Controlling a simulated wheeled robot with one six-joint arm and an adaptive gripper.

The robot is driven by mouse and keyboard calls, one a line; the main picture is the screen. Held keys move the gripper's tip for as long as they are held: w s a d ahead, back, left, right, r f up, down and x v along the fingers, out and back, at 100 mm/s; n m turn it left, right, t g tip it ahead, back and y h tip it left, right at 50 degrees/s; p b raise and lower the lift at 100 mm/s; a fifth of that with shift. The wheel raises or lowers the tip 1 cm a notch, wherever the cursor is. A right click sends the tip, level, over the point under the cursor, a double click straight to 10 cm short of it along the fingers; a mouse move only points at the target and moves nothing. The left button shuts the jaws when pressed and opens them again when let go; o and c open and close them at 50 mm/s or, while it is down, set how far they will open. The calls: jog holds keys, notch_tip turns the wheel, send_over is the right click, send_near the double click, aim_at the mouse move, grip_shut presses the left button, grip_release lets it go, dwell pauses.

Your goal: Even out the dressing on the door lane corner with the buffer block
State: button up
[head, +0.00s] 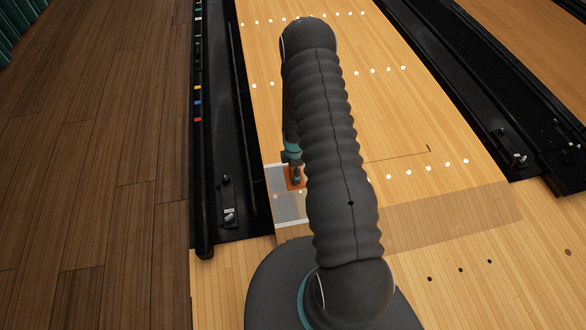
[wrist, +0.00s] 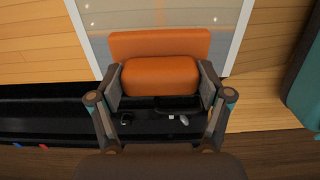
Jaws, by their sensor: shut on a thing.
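The buffer block is orange, with a wide flat part and a raised handle. In the wrist view my gripper (wrist: 160,82) is shut on the handle of the buffer block (wrist: 158,43), one finger on each side. The grey, hazy dressing patch (head: 287,209) lies on the lane's near left corner, framed by white strips. In the head view my gripper (head: 295,176) points down with the block (head: 289,184) over the far part of that patch. The dressing patch (wrist: 165,20) extends beyond the block in the wrist view. I cannot tell whether the block touches the lane.
A black gutter (head: 229,150) with small fittings runs along the lane's left side, with dark wood floor (head: 100,160) beyond. Another dark channel (head: 480,90) lies on the right. My arm hides part of the lane (head: 430,130); its right side is clear.

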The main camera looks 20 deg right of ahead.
jog(key=shift+f+b, duration=1.85)
jog(key=shift+f, duration=2.15)
jog(key=s+d, duration=0.1)
jog(key=s, duration=0.1)
jog(key=s+d, duration=0.1)
jog(key=s, duration=0.2)
jog(key=s+d, duration=0.1)
jog(key=s, duration=0.1)
jog(key=shift+s+d, duration=0.1)
jog(key=shift+s, duration=0.2)
jog(key=shift+s+d+b, duration=0.1)
jog(key=shift+s+d, duration=0.25)
jog(key=shift+s, duration=0.4)
jog(key=shift+s+d+b, duration=0.15)
jog(key=shift+s+d, duration=0.15)
jog(key=shift+s, duration=0.5)
jog(key=shift+s+d+b, duration=0.1)
jog(key=shift+s+d, duration=0.25)
jog(key=shift+s, duration=0.4)
jog(key=shift+f+b, duration=0.6)
